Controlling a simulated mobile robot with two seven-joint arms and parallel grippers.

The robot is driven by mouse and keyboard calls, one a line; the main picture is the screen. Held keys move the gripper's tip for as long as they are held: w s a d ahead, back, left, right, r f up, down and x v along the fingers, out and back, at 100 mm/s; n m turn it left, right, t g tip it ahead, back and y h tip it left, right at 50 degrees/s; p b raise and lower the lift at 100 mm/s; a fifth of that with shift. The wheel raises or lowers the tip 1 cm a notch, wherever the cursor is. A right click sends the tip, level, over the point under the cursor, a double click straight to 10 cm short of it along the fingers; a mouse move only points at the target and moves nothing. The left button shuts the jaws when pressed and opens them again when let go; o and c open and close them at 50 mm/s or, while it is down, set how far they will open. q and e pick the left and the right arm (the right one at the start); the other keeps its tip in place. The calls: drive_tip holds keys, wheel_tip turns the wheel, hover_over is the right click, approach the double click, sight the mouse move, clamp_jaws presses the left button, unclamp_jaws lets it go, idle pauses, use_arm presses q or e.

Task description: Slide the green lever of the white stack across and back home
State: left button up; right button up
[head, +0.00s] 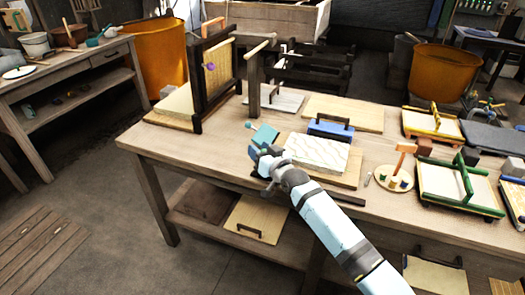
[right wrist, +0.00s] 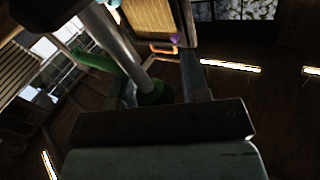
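A low white stack with a marbled top (head: 316,151) lies on a light wooden board on the workbench. My right gripper (head: 264,156) is at the stack's left end, low over the bench. A teal-green piece (head: 263,135) shows just beyond it; I cannot tell whether this is the lever. In the right wrist view my right gripper (right wrist: 158,82) has its fingers spread. A grey rod (right wrist: 128,45) with a dark green end (right wrist: 155,94) and a brighter green bar (right wrist: 92,60) show at the fingers. I see no clear grip on them. My left gripper is out of view.
A dark upright frame with a tan panel (head: 215,69) stands at the bench's left end. A blue block with a dark handle (head: 329,130) sits behind the stack. Green-railed (head: 447,186) and yellow-railed (head: 431,125) trays crowd the right. The bench's front-left corner is bare.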

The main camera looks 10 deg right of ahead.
drive_tip(key=shift+o, duration=1.1)
drive_tip(key=shift+w+a, duration=0.1)
drive_tip(key=shift+a, duration=0.1)
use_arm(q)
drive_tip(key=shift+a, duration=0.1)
use_arm(e)
drive_tip(key=shift+d, duration=0.15)
drive_tip(key=shift+s+d, duration=0.1)
drive_tip(key=shift+s, duration=0.15)
use_arm(q)
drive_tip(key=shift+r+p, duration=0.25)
drive_tip(key=shift+p, duration=0.55)
use_arm(e)
drive_tip(key=v, duration=1.3)
drive_tip(key=shift+s, duration=0.15)
